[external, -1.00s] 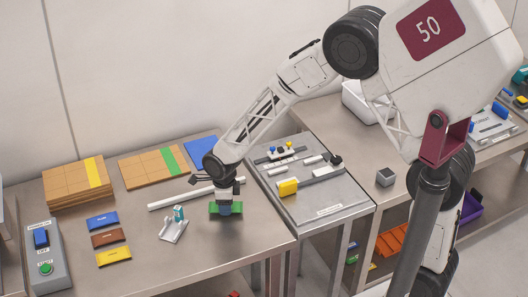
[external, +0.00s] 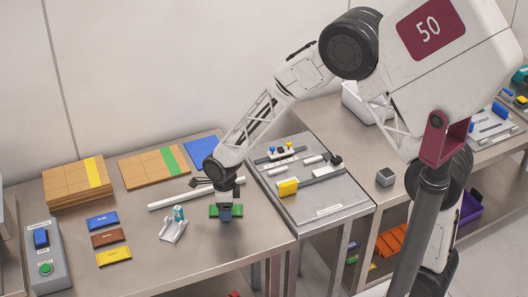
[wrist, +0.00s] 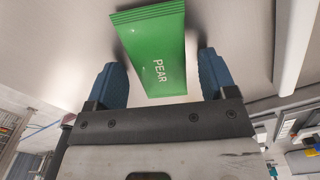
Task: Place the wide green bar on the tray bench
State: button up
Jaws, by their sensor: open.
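In the external view the same green bar (external: 239,211) shows on both sides of my gripper (external: 226,213). In the wrist view my gripper (wrist: 160,68) is open, its two blue fingers apart. The bar's near end lies between them with a gap on each side, and its far end extends past the fingertips. Contact with the bench cannot be told. I cannot tell for sure which surface is the tray bench; a separate bench (external: 325,118) stands at the right.
Blue, brown and yellow bars (external: 108,239) lie left of a small white stand (external: 174,230). A white rod (external: 180,196) lies behind my gripper. A raised fixture plate (external: 340,198) is to the right. A grey cube (external: 385,177) and white bin (external: 365,103) stand on the right bench.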

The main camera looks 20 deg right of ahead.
jog(key=shift+r, duration=0.15)
notch_tip(320, 180, up, 12)
dwell(0.7)
dwell(0.5)
jog(key=s+d+r+n+t, duration=0.1)
jog(key=s+d+r+n, duration=0.5)
jog(key=d, duration=0.5)
jog(key=s+d+r+n, duration=0.3)
jog(key=d+r+n, duration=0.2)
jog(key=d+r, duration=0.45)
jog(key=s+d+r+n+t, duration=0.1)
jog(key=s+d+r+n, duration=0.2)
jog(key=s+d+n, duration=0.8)
jog(key=s+d, duration=0.4)
jog(key=s, duration=0.3)
jog(key=shift+r+n+t, duration=0.2)
jog(key=shift+n+t, duration=0.1)
